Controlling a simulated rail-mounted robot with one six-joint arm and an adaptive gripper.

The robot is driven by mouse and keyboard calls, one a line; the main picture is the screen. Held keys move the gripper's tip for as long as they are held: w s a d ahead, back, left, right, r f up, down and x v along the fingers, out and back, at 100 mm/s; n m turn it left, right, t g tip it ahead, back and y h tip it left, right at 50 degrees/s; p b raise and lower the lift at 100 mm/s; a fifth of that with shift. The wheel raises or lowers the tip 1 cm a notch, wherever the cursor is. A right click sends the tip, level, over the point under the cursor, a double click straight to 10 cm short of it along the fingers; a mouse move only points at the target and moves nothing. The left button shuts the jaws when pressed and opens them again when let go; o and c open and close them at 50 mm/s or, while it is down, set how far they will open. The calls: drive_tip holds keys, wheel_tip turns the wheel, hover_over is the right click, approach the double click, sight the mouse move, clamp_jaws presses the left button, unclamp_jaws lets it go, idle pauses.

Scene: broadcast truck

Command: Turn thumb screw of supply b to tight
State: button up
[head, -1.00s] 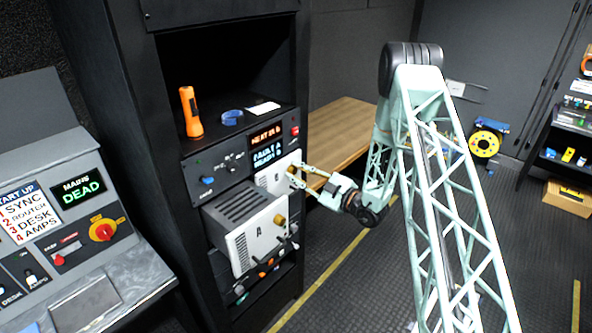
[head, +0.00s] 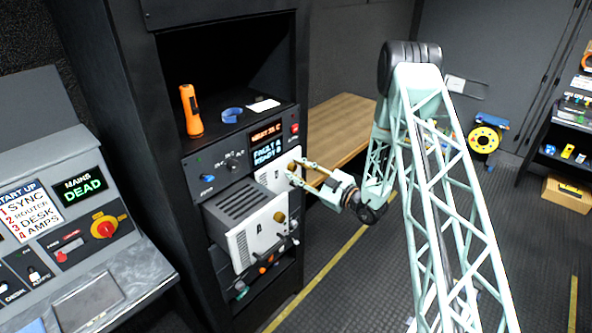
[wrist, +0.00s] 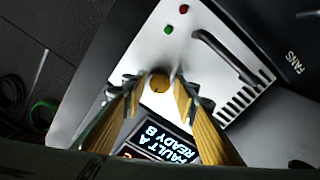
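Supply B (head: 267,178) is the white-fronted unit seated in the rack, below the lit display. Its brass thumb screw (head: 291,166) also shows in the wrist view (wrist: 160,84) as a round knob with a slot-like mark. My gripper (head: 297,170) is at this screw. In the wrist view its yellow-padded fingers (wrist: 157,92) stand on either side of the knob, with narrow gaps that look open; contact is not visible. Supply A (head: 242,242), marked "A", sticks out of the rack below, with its own brass screw (head: 280,217).
The display (head: 268,152) reads "FAULT A READY B" in its lower part. A desk console (head: 85,225) stands left. A wooden bench (head: 345,125) is behind my gripper.

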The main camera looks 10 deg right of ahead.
drive_tip(key=shift+o, duration=0.5)
drive_tip(key=v, duration=1.2)
idle(0.5)
